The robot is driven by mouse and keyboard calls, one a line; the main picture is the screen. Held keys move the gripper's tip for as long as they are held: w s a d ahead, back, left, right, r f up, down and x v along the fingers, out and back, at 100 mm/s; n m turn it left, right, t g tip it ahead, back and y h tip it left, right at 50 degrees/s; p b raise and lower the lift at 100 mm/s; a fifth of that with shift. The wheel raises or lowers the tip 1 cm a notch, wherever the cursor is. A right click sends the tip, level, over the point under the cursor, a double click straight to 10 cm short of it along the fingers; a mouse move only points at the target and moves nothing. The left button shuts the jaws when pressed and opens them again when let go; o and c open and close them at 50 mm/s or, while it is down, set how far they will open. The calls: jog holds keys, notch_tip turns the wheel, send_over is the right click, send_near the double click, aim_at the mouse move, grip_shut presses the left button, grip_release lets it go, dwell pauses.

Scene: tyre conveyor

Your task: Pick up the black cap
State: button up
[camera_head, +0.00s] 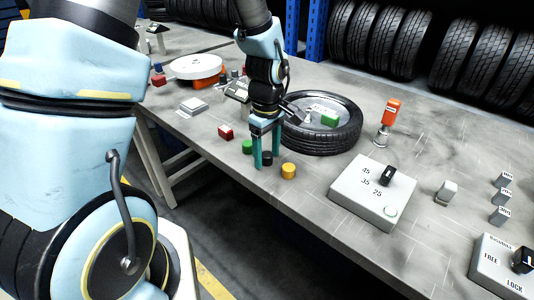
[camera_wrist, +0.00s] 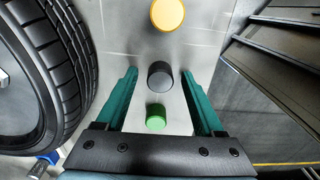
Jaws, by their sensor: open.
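The black cap (camera_wrist: 160,75) is a small dark cylinder standing on the bench, between the lines of my gripper's two green fingers in the wrist view. In the head view the black cap (camera_head: 267,158) shows low between the fingertips. My gripper (camera_head: 266,162) points down over it, open, with a finger on either side. The fingers also show in the wrist view (camera_wrist: 165,75), with gaps between them and the cap. I cannot tell how far the tips are above the bench.
A yellow cap (camera_head: 289,171) and a green cap (camera_head: 247,147) stand close on either side. A red block (camera_head: 226,132) is further left. A tyre (camera_head: 322,140) lies behind my gripper. A grey dial box (camera_head: 372,197) stands right. The bench's front edge is near.

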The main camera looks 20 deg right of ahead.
jog(key=shift+f, duration=0.15)
grip_shut()
dwell(0.4)
